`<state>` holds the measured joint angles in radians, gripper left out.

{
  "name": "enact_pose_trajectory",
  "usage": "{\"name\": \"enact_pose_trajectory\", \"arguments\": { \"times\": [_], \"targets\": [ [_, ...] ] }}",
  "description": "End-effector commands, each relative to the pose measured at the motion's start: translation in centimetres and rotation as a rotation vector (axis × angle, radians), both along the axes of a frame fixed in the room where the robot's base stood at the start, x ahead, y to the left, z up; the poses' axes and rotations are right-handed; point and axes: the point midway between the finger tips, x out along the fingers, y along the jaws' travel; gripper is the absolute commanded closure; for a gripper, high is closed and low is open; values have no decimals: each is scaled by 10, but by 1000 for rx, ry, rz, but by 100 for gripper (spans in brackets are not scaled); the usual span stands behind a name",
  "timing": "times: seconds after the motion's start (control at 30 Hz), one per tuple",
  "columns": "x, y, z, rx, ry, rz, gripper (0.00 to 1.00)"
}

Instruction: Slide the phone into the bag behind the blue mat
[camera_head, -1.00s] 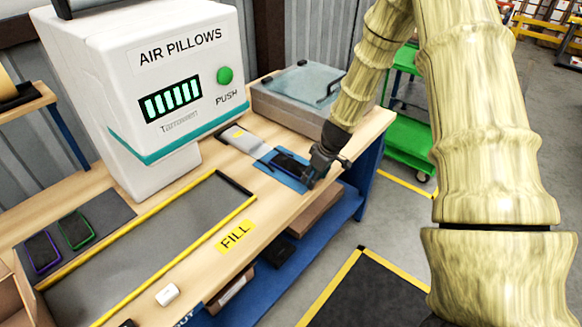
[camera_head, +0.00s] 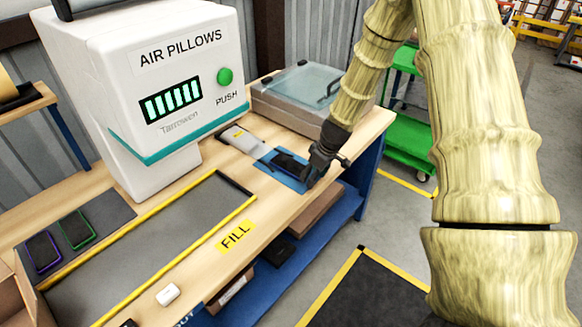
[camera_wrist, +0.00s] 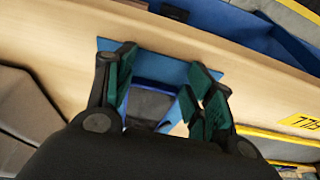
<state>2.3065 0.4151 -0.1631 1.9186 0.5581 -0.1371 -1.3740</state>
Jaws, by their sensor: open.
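A dark phone with a blue edge (camera_head: 289,164) lies on the blue mat (camera_head: 270,170) near the front right part of the bench. A flat pale grey bag with a small yellow mark (camera_head: 241,140) lies just behind the mat. My gripper (camera_head: 311,176) is low over the right end of the mat, and its near parts hide part of the phone. In the wrist view its green-padded fingers (camera_wrist: 162,72) are apart, with the phone (camera_wrist: 152,106) between and below them and the mat (camera_wrist: 150,65) beyond. I cannot tell whether a finger touches the phone. The bag is not visible there.
A white air pillow machine (camera_head: 150,80) stands left of the bag. A grey bin with a clear lid (camera_head: 300,90) is behind the mat. A yellow-edged grey area (camera_head: 130,255) lies to the left. The bench's front edge is close to the mat.

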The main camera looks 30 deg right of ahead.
Motion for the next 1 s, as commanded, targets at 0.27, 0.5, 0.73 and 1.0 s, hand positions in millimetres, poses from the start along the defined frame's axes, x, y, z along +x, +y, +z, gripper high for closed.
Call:
{"name": "enact_pose_trajectory", "arguments": {
  "times": [0.27,0.5,0.73,1.0],
  "targets": [
    [7,3,0,0,0,1,46],
    [12,5,0,-1,0,1,46],
    [21,8,-1,-1,1,3,46],
    [32,13,0,-1,0,2,46]
  ]
}}
